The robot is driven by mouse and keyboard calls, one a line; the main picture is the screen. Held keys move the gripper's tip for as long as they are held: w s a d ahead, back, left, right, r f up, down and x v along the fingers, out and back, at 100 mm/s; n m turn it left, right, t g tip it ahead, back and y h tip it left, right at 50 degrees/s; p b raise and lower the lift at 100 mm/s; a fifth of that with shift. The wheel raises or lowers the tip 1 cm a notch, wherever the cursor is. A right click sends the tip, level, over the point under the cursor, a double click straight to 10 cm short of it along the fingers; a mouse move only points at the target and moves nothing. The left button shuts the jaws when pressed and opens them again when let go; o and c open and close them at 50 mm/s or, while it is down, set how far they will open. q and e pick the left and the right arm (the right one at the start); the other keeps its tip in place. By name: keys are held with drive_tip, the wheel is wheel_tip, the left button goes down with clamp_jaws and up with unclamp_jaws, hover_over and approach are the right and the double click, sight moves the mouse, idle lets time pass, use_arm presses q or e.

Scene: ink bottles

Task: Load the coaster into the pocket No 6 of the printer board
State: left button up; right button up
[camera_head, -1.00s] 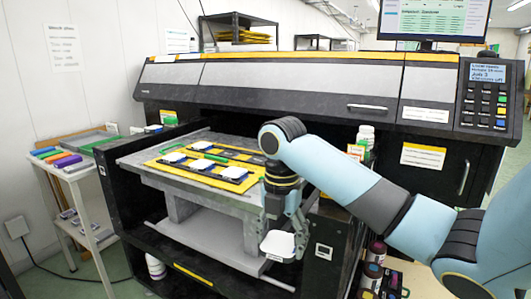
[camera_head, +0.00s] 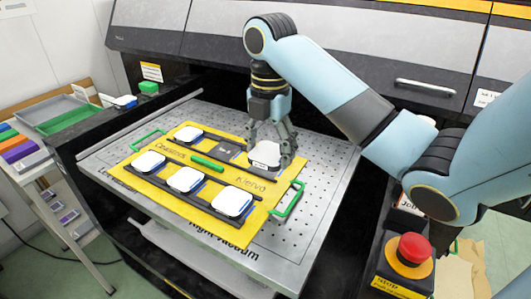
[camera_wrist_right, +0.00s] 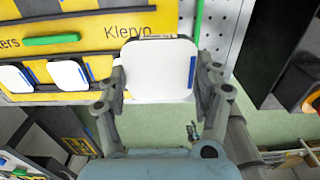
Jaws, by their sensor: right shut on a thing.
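My right gripper (camera_head: 268,148) is shut on a white square coaster (camera_head: 265,156), its fingers on two opposite sides. The held coaster (camera_wrist_right: 160,70) also shows in the wrist view between the fingers (camera_wrist_right: 160,88). In the head view it appears over the right end of the back row of the yellow printer board (camera_head: 188,196); I cannot tell its height above it. An empty dark pocket (camera_head: 228,150) shows left of it. White coasters sit at the back left (camera_head: 187,133) and along the front row (camera_head: 185,180). Pocket numbers are not readable. My left gripper is not in view.
The board lies on a perforated grey table (camera_head: 325,175), with green handles (camera_head: 288,198) at its ends. The dark printer body (camera_head: 330,75) rises behind. A red stop button (camera_head: 411,249) is at the right front. A side table with a tray (camera_head: 55,112) stands left.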

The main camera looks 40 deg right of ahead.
drive_tip(key=w+d+f+b, duration=0.1)
drive_tip(key=w+f+b, duration=0.1)
drive_tip(key=b, duration=0.1)
drive_tip(key=w+d+f+b, duration=0.2)
drive_tip(key=shift+d+f+b, duration=0.15)
drive_tip(key=shift+d+b, duration=0.15)
drive_tip(key=shift+b, duration=0.1)
drive_tip(key=w+d, duration=0.1)
drive_tip(key=w+d+f+b, duration=0.1)
drive_tip(key=w, duration=0.1)
drive_tip(key=shift+w+d+f+b, duration=0.2)
drive_tip(key=shift+d+f+b, duration=0.15)
drive_tip(key=shift+d, duration=0.05)
drive_tip(key=shift+w+d+f, duration=0.1)
drive_tip(key=shift+w+d, duration=0.05)
wheel_tip(320, 180, down, 4)
drive_tip(key=shift+r, duration=0.1)
drive_tip(key=shift+f, duration=0.25)
drive_tip(key=o, duration=1.3)
